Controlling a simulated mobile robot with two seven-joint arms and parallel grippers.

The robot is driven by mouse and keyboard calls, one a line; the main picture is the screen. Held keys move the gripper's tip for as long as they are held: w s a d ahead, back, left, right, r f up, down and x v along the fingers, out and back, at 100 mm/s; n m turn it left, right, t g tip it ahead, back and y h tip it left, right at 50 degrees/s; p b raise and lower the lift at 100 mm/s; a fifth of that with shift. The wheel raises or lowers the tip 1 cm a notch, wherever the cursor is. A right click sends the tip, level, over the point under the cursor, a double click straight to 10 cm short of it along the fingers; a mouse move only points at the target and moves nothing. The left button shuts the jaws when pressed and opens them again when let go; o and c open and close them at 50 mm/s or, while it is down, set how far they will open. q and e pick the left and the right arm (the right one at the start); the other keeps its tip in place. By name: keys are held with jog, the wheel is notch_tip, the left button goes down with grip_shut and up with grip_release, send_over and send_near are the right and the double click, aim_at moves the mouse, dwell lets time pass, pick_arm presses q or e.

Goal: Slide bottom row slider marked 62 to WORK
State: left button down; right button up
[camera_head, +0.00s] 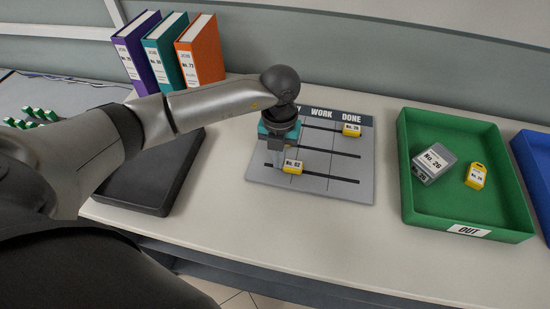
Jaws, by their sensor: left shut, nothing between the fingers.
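The grey sliding board (340,185) lies on the table with three slots. Its header reads WORK and DONE, with the left heading mostly hidden by my arm. A yellow slider marked 39 or similar (352,130) is in the top slot under DONE. My gripper covers the left of the middle slot.
A green OUT tray (405,160) at right holds a grey No. 26 block (434,163) and a yellow tag (476,176). A blue tray (535,155) is at the far right. Three binders (165,50) stand behind. A black flat tray (150,190) lies left of the board.

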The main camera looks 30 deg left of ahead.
pick_arm(q)
jog(key=shift+w+d, duration=0.2)
jog(key=shift+d, duration=0.8)
jog(key=shift+w+d, duration=0.1)
jog(key=shift+d, duration=0.15)
jog(key=shift+a, duration=0.75)
jog(key=shift+r, duration=0.15)
notch_tip(320, 180, up, 8)
jog(key=p, duration=0.6)
